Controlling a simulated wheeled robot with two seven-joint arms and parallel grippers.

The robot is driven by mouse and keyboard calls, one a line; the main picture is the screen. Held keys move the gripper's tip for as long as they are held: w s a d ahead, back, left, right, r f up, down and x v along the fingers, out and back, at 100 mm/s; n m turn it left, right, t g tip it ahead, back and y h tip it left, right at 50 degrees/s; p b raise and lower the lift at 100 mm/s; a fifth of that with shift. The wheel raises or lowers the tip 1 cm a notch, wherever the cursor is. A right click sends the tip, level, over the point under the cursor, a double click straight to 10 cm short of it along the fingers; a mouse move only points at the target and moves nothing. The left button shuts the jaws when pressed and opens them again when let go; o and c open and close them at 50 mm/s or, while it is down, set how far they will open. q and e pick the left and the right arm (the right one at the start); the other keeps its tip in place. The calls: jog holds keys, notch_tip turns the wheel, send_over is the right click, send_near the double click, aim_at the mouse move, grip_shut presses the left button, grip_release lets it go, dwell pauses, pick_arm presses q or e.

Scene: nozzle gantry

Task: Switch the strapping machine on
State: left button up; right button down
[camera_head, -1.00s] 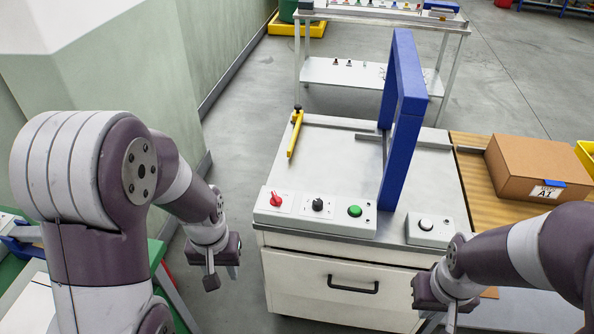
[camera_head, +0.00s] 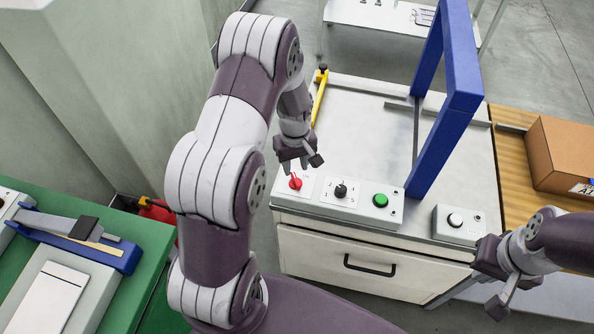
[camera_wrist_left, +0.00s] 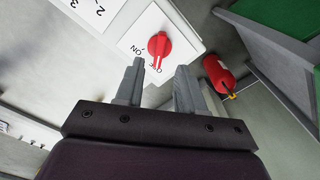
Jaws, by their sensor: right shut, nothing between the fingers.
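The strapping machine (camera_head: 350,120) has a pale top, a blue arch (camera_head: 464,80) and a front control strip. A red rotary switch (camera_head: 295,182) sits at the strip's left end. It also shows in the left wrist view (camera_wrist_left: 158,45), its white mark toward the OFF label, with ON printed beside it. My left gripper (camera_head: 304,162) hangs just above and behind the red switch, pointing down. In the left wrist view its fingers (camera_wrist_left: 159,72) are apart and empty, with the switch beyond their tips. My right gripper (camera_head: 497,300) is shut and empty, at the machine's front right.
The strip also has a black selector (camera_head: 340,191) and a green button (camera_head: 380,200). A separate box with a white button (camera_head: 455,219) is to the right. A yellow lever (camera_head: 319,98) stands at the back left. A carton (camera_head: 558,155) lies right; a green table (camera_head: 110,295) is left.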

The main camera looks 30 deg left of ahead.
aim_at(295, 178)
pick_arm(q)
jog(key=f, duration=0.4)
jog(key=shift+w+f, duration=0.2)
jog(key=shift+f, duration=0.2)
jog(key=shift+s+f+p, duration=0.25)
jog(key=shift+f+p, duration=0.05)
jog(key=shift+w+f, duration=0.15)
grip_shut()
